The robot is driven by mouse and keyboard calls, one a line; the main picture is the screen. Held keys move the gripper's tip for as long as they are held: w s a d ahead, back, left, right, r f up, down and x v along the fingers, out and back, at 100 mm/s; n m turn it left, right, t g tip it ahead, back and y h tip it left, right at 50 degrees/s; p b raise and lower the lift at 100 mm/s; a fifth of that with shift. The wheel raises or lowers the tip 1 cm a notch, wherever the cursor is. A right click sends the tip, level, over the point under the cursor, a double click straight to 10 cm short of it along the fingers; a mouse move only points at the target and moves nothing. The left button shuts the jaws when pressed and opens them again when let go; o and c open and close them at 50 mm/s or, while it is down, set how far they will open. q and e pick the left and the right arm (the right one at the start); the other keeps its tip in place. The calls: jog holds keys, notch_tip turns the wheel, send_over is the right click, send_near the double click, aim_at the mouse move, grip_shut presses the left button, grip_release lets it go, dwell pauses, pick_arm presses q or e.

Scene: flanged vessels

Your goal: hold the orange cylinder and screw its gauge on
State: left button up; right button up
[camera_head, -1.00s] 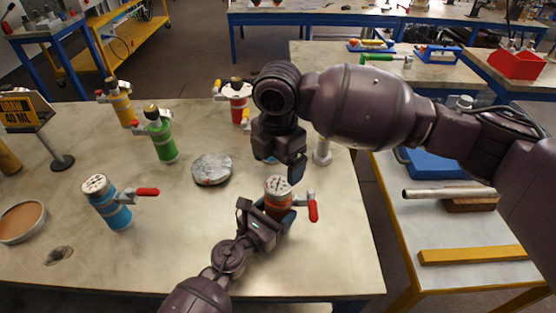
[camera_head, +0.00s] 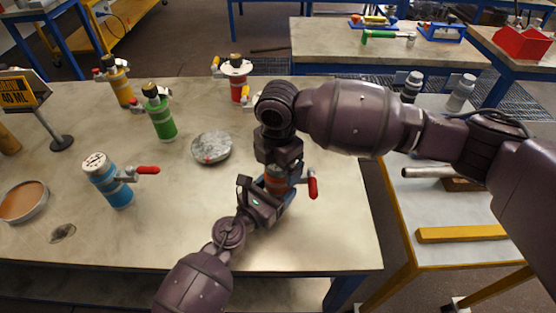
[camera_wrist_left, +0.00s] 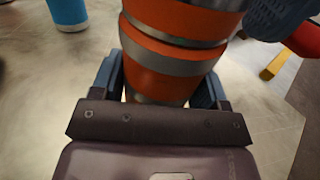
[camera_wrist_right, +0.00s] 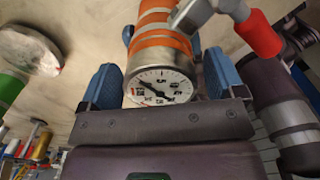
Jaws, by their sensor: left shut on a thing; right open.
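The orange cylinder (camera_head: 277,181) stands upright near the table's right edge, with a red-handled valve (camera_head: 312,187) on its right. My left gripper (camera_wrist_left: 165,75) is shut around its body, which fills the space between the blue fingers in the left wrist view. A white-dialled gauge (camera_wrist_right: 160,88) sits on the cylinder's end in the right wrist view; I cannot tell how tight it is. My right gripper (camera_head: 277,161) is directly above the cylinder, pointing down. Its blue fingers are open on either side of the gauge. In the head view the right gripper hides the gauge.
A blue cylinder (camera_head: 108,182) with a gauge stands at left. Green (camera_head: 161,118), yellow (camera_head: 121,87) and red (camera_head: 237,80) cylinders stand at the back. A grey disc (camera_head: 211,147) lies mid-table. A side table at right holds a yellow bar (camera_head: 462,233).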

jog(key=c, duration=1)
jog(key=shift+o, duration=0.2)
jog(key=m, duration=0.3)
jog(key=shift+m, duration=0.3)
jog(key=m, duration=1.1)
jog(key=o, duration=1)
jog(key=shift+r, duration=2.25)
jog(key=shift+c, duration=0.2)
